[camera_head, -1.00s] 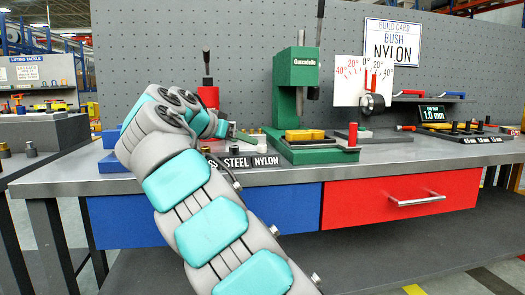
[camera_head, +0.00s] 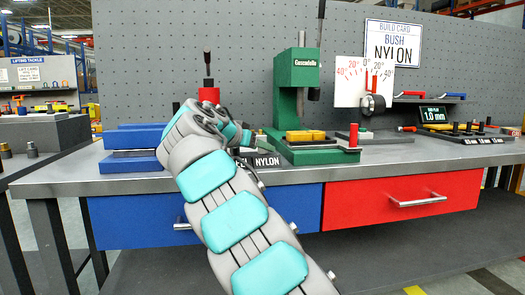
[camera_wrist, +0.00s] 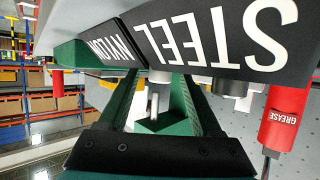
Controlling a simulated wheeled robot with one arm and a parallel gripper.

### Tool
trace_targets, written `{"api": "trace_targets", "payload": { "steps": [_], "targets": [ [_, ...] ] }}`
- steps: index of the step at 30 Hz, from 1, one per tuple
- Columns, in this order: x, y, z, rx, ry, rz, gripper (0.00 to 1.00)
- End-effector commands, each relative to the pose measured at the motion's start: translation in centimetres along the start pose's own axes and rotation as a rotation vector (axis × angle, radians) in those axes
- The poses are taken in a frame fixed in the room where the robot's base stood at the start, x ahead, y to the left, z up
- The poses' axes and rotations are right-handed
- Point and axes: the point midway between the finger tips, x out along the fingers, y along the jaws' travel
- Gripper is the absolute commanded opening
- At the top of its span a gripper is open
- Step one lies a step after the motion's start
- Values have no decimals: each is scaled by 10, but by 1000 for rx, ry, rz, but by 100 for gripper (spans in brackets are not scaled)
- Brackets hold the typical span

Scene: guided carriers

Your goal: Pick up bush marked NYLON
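The build card (camera_head: 393,42) on the pegboard reads BUSH NYLON. A black label strip (camera_head: 267,161) reading NYLON shows at the bench front, its left part hidden by my arm. In the wrist view, upside down, the strip reads NYLON (camera_wrist: 108,48) and STEEL (camera_wrist: 205,38). A pale grey cylinder (camera_wrist: 159,77) shows by the strip between these words; I cannot tell if it is the nylon bush. A darker cylinder (camera_wrist: 230,86) stands by STEEL. My gripper (camera_wrist: 160,82) has its fingers apart, pointing toward the strip, with no bush visibly held.
The green press (camera_head: 297,90) stands just right of my gripper, with yellow blocks (camera_head: 305,135) on its base. Blue blocks (camera_head: 132,150) lie left of my arm. A red GREASE container (camera_wrist: 287,115) is close by in the wrist view. The bench front right is clear.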

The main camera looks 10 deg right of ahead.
Motion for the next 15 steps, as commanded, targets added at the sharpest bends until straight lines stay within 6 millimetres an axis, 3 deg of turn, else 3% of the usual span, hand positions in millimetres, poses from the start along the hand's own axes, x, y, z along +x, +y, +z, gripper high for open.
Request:
{"api": "trace_targets", "payload": {
  "steps": [2, 15],
  "targets": [
    [0, 0, 0, 0, 0, 0, 55],
    [0, 0, 0, 0, 0, -1, 6]
  ]
}}
